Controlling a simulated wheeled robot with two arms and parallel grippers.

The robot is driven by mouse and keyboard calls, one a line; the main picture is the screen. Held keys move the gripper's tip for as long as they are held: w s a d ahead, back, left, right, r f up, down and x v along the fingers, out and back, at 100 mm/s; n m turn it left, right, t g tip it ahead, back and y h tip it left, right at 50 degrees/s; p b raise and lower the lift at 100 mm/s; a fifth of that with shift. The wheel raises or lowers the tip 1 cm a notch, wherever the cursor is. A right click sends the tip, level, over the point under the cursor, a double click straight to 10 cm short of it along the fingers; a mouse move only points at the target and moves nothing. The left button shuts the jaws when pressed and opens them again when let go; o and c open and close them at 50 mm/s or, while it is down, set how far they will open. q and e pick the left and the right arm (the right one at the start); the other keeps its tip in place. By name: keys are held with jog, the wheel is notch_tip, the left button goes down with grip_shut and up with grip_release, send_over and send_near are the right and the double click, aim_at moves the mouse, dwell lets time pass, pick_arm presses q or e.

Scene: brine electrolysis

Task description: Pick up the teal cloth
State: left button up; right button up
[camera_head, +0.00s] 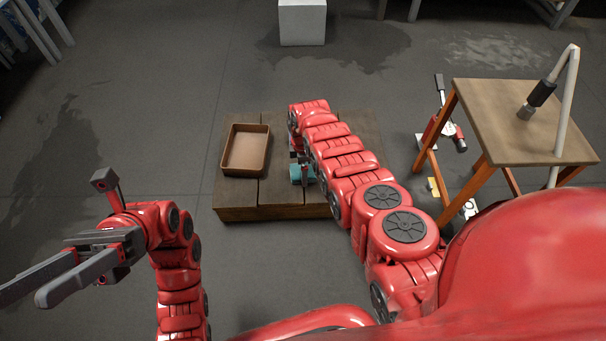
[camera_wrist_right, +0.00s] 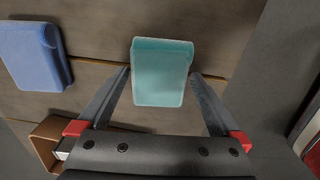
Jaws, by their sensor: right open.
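The teal cloth (camera_wrist_right: 161,73) is a small folded block lying flat on the wooden platform. In the right wrist view it sits between the two fingers of my right gripper (camera_wrist_right: 160,76), which are open, one on each side. Whether the fingers touch it I cannot tell. In the head view part of the teal cloth (camera_head: 300,173) shows beside my right arm, which hides much of the right gripper. My left gripper (camera_head: 22,296) is open and empty, over the floor at the left, far from the cloth.
A blue folded cloth (camera_wrist_right: 33,55) lies left of the teal one in the wrist view. A brown tray (camera_head: 246,149) stands on the platform (camera_head: 240,206) and looks empty. A wooden-topped table (camera_head: 510,110) stands at the right, with tools on the floor nearby. The left floor is clear.

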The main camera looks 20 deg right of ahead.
pick_arm(q)
jog(key=shift+s+a+t, duration=0.15)
jog(key=shift+s+t, duration=0.05)
jog(key=shift+t, duration=0.1)
pick_arm(e)
jog(key=c, duration=1.1)
pick_arm(q)
jog(key=shift+w, duration=0.1)
